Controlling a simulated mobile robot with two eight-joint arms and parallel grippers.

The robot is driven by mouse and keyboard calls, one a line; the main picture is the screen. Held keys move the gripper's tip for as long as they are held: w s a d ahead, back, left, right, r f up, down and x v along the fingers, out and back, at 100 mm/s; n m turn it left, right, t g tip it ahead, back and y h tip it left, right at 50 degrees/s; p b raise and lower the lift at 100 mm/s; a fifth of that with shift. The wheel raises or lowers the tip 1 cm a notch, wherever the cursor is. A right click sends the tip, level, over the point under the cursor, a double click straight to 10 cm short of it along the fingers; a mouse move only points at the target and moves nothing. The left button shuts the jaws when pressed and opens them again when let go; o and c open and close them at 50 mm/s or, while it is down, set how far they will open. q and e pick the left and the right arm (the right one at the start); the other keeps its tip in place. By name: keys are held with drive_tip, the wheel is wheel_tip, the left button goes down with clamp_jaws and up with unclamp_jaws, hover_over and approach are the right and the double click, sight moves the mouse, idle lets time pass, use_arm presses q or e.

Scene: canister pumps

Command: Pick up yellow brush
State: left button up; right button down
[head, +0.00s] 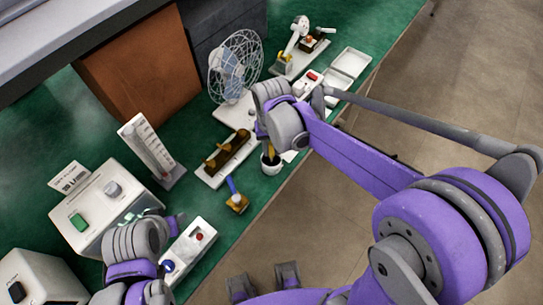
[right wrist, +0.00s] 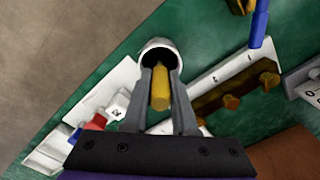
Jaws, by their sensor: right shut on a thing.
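The yellow brush (right wrist: 160,90) stands in a small white cup (right wrist: 160,45), with its yellow handle up; its lower end is hidden inside the cup. In the head view the brush (head: 270,151) shows just above the cup (head: 270,164). My right gripper (right wrist: 159,82) is shut on the yellow handle, one finger on each side, at the cup's mouth. In the head view the right gripper's fingers are mostly hidden behind its own wrist. My left gripper (head: 172,222) is low at the left, near a white box; its fingers are too unclear to judge.
A wire fan (head: 236,68) stands farther back. A white switch box (head: 190,249) is near my left gripper. The green table's edge runs along the right.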

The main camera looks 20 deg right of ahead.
drive_tip(key=shift+r, duration=0.15)
wheel_tip(320, 180, up, 10)
drive_tip(key=shift+p, duration=0.5)
use_arm(q)
wheel_tip(320, 180, up, 7)
drive_tip(key=w+p, duration=0.2)
drive_tip(key=p, duration=0.1)
drive_tip(key=shift+w+f+p, duration=0.15)
drive_tip(key=shift+w+p, duration=0.2)
drive_tip(key=shift+p, duration=0.05)
use_arm(e)
wheel_tip(320, 180, up, 7)
use_arm(q)
drive_tip(key=shift+s, duration=0.1)
use_arm(e)
drive_tip(key=shift+a, duration=0.1)
